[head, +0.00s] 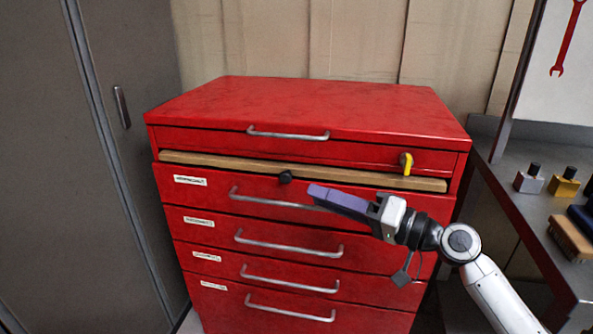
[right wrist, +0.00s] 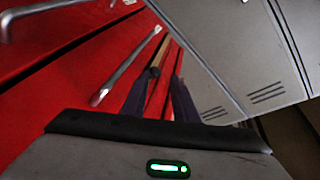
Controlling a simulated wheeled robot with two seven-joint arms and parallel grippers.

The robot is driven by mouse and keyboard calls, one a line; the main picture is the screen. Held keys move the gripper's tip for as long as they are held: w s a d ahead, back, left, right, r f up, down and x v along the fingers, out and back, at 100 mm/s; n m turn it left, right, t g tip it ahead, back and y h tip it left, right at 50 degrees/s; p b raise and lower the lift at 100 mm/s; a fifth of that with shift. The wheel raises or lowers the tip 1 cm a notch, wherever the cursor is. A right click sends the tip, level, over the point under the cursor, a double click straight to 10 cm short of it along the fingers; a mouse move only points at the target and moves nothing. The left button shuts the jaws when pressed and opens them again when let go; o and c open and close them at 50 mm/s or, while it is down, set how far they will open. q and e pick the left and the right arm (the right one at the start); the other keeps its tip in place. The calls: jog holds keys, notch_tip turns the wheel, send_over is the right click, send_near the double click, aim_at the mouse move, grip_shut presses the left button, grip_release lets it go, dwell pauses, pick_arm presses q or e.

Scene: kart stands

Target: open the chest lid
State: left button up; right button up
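The red chest (head: 200,140) stands ahead, with its lid (head: 310,105) lying flat and shut on top. A silver handle (head: 290,134) sits on the upper front panel. A yellow latch (head: 406,163) is at that panel's right end. My right gripper (head: 316,193) is in front of the top drawer, below the handle and left of the latch, with its purple fingers pointing left. In the right wrist view its two fingers (right wrist: 163,85) stand apart, with no held object clearly visible between them. My left gripper is not in view.
A wooden strip (head: 270,170) juts out below the upper panel, with a black knob (head: 285,177) near it. Several drawers with silver handles lie below. A grey locker (head: 90,170) stands left. A workbench (head: 510,215) with small bottles and a brush stands right.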

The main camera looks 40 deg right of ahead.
jog(key=t, duration=0.2)
send_near(295, 138)
jog(key=shift+m+y, duration=0.4)
jog(key=shift+m, duration=0.1)
jog(key=p+x, duration=0.2)
jog(key=x, duration=0.6)
jog(key=shift+w, duration=0.4)
jog(key=shift+w+a+p, duration=0.2)
jog(key=shift+w+p, duration=0.1)
jog(key=shift+w, duration=0.2)
grip_shut()
jog(key=shift+f, duration=0.1)
